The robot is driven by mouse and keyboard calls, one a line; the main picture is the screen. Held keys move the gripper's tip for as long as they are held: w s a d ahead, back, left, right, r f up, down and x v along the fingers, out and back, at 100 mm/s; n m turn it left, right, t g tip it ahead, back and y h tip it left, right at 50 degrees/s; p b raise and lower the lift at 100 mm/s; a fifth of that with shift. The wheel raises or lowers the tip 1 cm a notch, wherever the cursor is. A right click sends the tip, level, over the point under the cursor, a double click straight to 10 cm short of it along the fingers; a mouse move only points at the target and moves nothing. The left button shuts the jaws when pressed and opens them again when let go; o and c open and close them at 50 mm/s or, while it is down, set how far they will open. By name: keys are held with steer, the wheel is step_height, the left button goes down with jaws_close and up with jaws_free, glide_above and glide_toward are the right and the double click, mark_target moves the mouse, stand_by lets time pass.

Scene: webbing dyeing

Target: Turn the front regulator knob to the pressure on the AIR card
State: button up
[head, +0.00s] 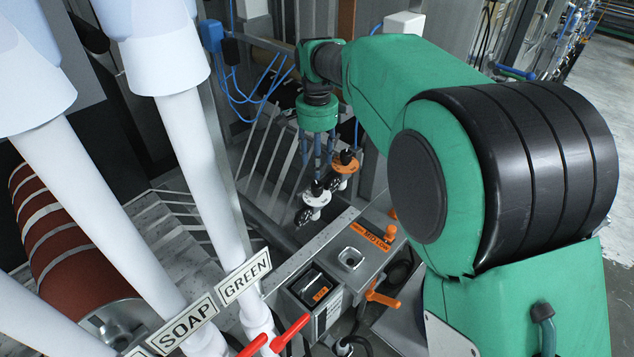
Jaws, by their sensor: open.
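My gripper (318,168) points straight down, with its fingers open just above a pair of regulators. The nearer regulator (313,201) has a white body, a black knob (317,187) on top and a dark round gauge on its left. The knob lies just below the fingertips; I cannot tell whether they touch it. The second regulator (345,166), behind and to the right, has an orange collar and a black knob. The gauge readings are too small to read. I cannot make out a card marked AIR.
A grey control box (350,257) with an orange MID LOW label (370,236) and orange handles stands in front of the regulators. White pipes with SOAP (187,325) and GREEN (245,277) signs and red levers (290,333) fill the left. Blue hoses (262,90) hang behind.

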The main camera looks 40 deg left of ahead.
mark_target(317, 184)
step_height(317, 184, down, 9)
steer(key=shift+r, duration=0.15)
stand_by(0.4)
steer(key=c, duration=1.1)
